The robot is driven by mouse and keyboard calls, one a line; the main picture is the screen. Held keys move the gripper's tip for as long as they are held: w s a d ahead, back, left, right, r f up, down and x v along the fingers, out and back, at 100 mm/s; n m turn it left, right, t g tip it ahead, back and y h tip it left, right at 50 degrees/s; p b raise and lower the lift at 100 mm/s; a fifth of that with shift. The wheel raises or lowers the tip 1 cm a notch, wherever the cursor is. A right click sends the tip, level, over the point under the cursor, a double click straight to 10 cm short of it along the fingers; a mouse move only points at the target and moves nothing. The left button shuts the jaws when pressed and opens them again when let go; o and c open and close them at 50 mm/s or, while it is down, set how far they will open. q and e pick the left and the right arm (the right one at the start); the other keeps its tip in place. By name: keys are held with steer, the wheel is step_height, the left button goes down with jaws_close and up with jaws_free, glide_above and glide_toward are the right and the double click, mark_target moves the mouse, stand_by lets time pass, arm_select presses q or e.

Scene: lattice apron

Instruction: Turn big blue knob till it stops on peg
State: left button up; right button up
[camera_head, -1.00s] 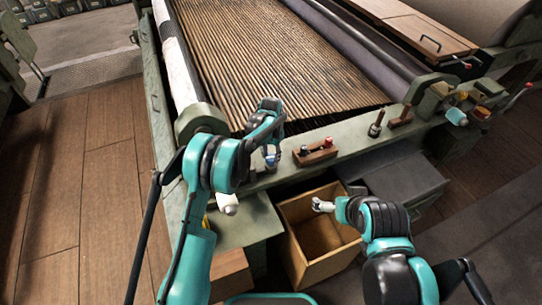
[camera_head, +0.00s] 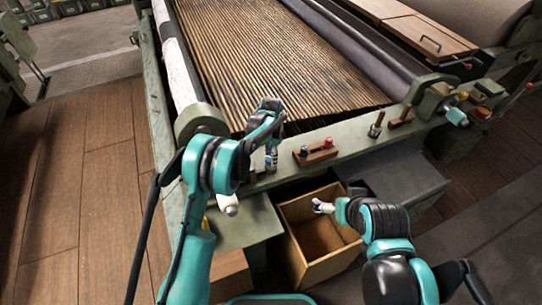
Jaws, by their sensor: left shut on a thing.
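The peg cannot be made out clearly. My right gripper (camera_head: 322,206) hangs above the open wooden drawer, away from the knob. Its fingers are too small to tell open from shut.
A dark upright handle (camera_head: 377,124) stands farther right. The open wooden drawer (camera_head: 351,257) juts out below. Slatted apron (camera_head: 270,60) lies behind.

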stand_by(0.3)
arm_select(q)
steer(key=o, duration=1.2)
steer(key=shift+c, duration=0.2)
steer(key=shift+r, duration=0.1)
step_height(320, 180, up, 12)
